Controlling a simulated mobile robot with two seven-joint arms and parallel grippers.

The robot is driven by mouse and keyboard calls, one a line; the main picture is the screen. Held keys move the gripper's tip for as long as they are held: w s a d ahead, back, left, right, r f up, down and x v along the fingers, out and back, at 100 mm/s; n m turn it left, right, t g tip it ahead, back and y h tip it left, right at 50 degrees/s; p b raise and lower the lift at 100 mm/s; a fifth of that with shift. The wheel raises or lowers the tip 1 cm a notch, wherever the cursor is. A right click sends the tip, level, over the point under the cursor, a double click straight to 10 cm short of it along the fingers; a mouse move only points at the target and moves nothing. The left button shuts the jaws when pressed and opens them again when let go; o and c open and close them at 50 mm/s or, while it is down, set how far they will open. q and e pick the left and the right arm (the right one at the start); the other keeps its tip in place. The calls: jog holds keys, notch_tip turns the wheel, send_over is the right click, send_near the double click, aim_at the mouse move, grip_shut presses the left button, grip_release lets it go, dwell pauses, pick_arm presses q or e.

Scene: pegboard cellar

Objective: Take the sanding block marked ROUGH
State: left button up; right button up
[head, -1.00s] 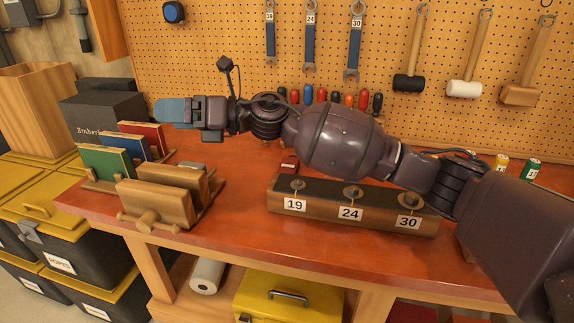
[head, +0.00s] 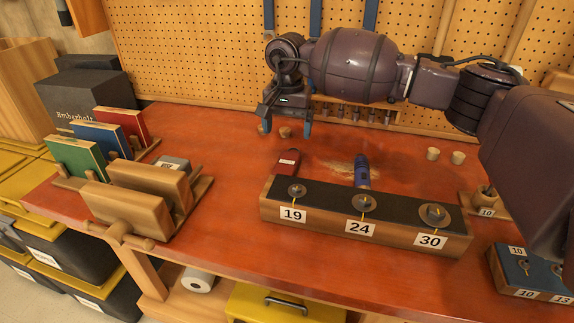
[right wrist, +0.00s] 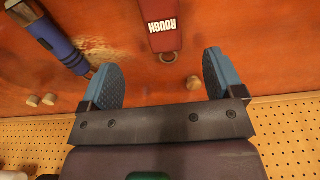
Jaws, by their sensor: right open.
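The red sanding block (head: 287,162) lies on the orange-red bench top, behind the wooden block labelled 19, 24 and 30. In the right wrist view the same block (right wrist: 161,30) shows white ROUGH lettering and a ring at its near end; its far end is cut off by the frame. My right gripper (head: 286,128) points down over the bench, behind the block. In the right wrist view its blue fingers (right wrist: 161,62) are spread and empty, with the block ahead and roughly between their lines, not touching. My left gripper is out of view.
A blue-handled tool (head: 362,172) lies right of the block by wood shavings. The numbered wooden block (head: 330,228) stands in front. A wooden vise (head: 128,212) and a rack of coloured books (head: 75,160) are left. The pegboard (head: 190,60) rises behind; small wooden knobs (head: 433,153) dot the bench.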

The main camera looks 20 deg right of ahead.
aim_at(287, 162)
jog(key=f, duration=1.1)
jog(key=shift+w+b, duration=0.3)
jog(key=shift+c, duration=0.3)
jog(key=c, duration=1)
